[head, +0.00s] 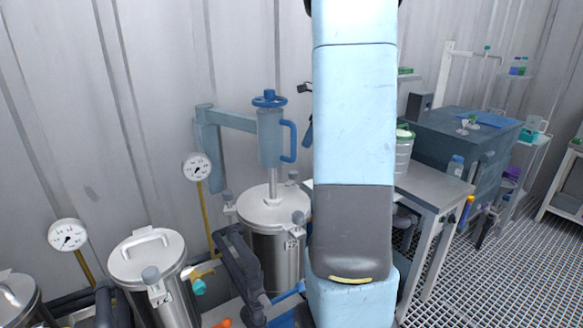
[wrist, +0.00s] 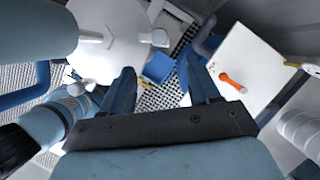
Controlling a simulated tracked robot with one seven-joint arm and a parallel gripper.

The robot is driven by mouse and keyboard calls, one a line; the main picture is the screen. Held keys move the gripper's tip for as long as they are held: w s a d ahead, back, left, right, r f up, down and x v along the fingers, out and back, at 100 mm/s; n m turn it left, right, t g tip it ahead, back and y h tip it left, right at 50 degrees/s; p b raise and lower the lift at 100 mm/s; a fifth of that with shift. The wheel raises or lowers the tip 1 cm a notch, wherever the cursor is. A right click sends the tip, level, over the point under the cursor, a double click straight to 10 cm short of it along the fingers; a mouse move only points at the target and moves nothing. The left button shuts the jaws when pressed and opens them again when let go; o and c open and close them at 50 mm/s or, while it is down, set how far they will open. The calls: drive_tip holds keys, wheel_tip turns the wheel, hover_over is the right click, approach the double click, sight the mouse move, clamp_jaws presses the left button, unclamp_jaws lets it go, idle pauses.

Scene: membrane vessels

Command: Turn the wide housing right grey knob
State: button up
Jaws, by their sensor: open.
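A steel vessel with a white lid (head: 262,206) stands left of my arm in the head view. A grey knob (head: 298,217) sits on its right rim, and another grey knob (head: 227,196) on its left. The wrist view shows a round white lid (wrist: 108,38) at upper left, with a grey knob (wrist: 160,37) at its right edge. The knob appears beyond the fingertips; I cannot tell the distance. My gripper is not visible in the head view.
A blue press with a handwheel (head: 269,99) rises above the vessel. Another lidded vessel (head: 147,257) and gauges (head: 68,235) stand at left. A grey bench (head: 440,188) is at right. An orange-handled object (wrist: 232,83) lies on a white surface right of my gripper.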

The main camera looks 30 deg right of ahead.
sight(293, 172)
drive_tip(key=x, duration=1.3)
drive_tip(key=shift+f, duration=0.15)
drive_tip(key=c, duration=1)
